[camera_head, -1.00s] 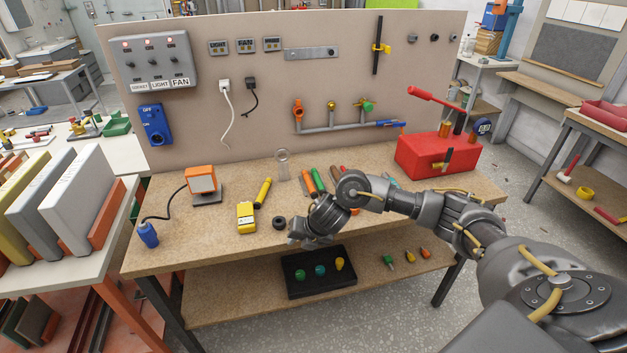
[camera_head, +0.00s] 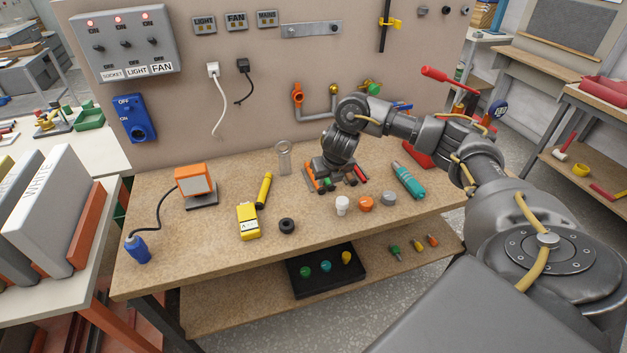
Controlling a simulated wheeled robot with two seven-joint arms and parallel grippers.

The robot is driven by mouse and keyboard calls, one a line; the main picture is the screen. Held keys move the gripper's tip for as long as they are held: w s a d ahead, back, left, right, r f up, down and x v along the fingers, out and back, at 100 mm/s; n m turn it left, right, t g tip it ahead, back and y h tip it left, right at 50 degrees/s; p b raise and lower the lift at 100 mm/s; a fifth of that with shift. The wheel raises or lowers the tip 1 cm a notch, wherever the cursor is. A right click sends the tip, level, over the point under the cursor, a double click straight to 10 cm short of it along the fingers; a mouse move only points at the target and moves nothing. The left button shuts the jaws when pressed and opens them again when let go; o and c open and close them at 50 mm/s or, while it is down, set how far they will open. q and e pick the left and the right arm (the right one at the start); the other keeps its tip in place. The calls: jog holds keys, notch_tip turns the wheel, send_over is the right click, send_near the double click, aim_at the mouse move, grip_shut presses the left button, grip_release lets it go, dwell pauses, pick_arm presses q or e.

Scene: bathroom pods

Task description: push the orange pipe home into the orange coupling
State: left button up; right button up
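An orange stick-like piece (camera_head: 309,179), which may be the orange pipe, lies on the bench among green and red ones, partly hidden by my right gripper. A short round orange piece (camera_head: 366,204), which may be the orange coupling, stands on the bench between a white piece (camera_head: 342,204) and a grey piece (camera_head: 388,198). My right gripper (camera_head: 332,184) points down at the coloured sticks, left of and behind the round orange piece. Its fingers are dark and small, so I cannot tell whether they hold anything. My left gripper is not in view.
A teal tool (camera_head: 408,180) lies right. The upright panel (camera_head: 270,120) with pipework backs the bench.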

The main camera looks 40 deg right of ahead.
aim_at(322, 189)
jog(key=shift+w+f, duration=0.4)
jog(key=shift+f, duration=0.35)
jog(key=p+x, duration=0.1)
jog(key=x, duration=0.4)
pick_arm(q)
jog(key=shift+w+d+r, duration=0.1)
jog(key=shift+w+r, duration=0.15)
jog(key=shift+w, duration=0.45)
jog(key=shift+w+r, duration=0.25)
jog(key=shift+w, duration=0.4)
pick_arm(e)
grip_shut()
